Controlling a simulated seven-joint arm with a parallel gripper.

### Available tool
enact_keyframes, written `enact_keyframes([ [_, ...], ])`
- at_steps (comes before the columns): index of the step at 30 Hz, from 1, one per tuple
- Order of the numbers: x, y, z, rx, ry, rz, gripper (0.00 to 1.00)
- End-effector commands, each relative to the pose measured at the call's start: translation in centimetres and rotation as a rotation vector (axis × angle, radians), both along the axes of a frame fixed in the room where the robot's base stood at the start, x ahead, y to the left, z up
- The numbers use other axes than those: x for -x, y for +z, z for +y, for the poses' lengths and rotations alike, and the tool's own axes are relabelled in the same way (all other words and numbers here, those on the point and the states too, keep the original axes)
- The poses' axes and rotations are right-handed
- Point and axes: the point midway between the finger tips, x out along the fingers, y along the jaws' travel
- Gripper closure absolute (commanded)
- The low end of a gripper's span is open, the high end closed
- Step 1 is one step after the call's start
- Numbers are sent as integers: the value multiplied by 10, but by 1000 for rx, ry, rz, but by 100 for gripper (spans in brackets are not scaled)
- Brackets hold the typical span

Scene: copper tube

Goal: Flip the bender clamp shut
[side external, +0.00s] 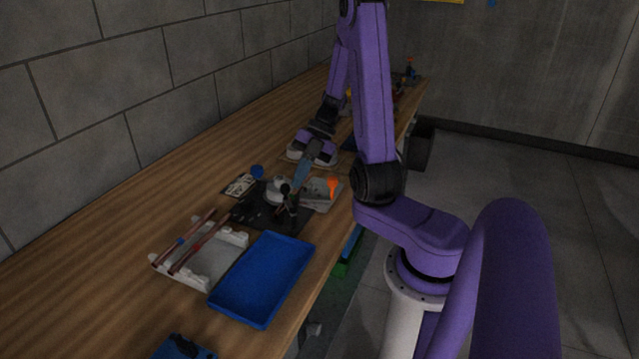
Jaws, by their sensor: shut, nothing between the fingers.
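The bender (277,188) is a small light-grey and dark device on a black base plate (262,214) on the wooden bench. Dark upright parts with rounded tops stand at its right side. The clamp is too small and dark to tell apart or to read as open or shut. My gripper (293,189) points down and to the left, with its fingers together and empty. Its tips are at the right side of the bender, close to the dark upright parts. I cannot tell whether they touch.
A white rack (228,241) holding copper tubes (192,239) stands at left. In front is a blue tray (264,277). A grey tray with an orange item (333,187) lies right of the bender. A small card and a blue item (257,171) lie behind.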

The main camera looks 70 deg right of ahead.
Motion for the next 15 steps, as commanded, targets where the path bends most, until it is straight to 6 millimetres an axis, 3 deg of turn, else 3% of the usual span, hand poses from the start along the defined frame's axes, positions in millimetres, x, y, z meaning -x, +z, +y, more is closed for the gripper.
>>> enact_keyframes([
  [15, -32, 0, 16, 0, 1, -1, 100],
])
